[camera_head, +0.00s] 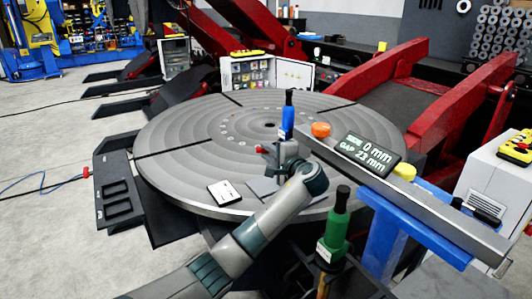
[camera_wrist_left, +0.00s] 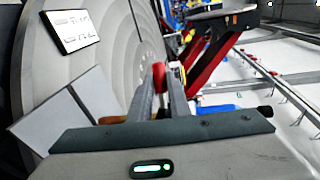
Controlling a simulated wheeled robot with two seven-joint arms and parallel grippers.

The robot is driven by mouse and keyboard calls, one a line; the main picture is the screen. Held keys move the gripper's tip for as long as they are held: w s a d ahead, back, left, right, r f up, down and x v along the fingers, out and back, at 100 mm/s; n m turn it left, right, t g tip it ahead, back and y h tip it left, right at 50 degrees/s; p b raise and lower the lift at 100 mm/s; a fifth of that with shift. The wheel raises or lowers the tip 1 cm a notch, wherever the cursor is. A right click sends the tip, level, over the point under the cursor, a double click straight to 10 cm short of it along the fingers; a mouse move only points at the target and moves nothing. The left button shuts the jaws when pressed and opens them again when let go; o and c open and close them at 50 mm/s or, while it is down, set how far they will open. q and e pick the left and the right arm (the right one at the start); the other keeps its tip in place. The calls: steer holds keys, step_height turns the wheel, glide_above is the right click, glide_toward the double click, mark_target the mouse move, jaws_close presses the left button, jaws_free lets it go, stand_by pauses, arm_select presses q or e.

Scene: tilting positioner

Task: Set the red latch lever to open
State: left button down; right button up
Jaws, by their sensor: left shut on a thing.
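The red latch lever (camera_head: 260,149) shows as a small red tip beside my left gripper, over the round grey turntable (camera_head: 190,130). In the left wrist view its red end (camera_wrist_left: 158,77) sits between my two fingers. My left gripper (camera_head: 284,154) is shut on the lever; it also shows in the left wrist view (camera_wrist_left: 159,95). The lever's base and pivot are hidden behind the gripper. A white card with dark marks (camera_head: 224,192) lies on the turntable; its writing is too small to read. My right gripper is not in view.
A blue bottle-shaped piece (camera_head: 288,120) stands just behind the gripper. A green bottle-shaped piece (camera_head: 336,228) stands in front. The turntable's left side is clear.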

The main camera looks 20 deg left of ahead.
arm_select(q)
steer(key=shift+s+d+f+n+g+y, duration=0.15)
steer(key=shift+d+n+g+y, duration=0.3)
steer(key=shift+n+g, duration=0.3)
steer(key=shift+a+y, duration=0.15)
steer(key=shift+y, duration=0.1)
steer(key=c, duration=1.6)
jaws_free()
steer(key=shift+c, duration=0.2)
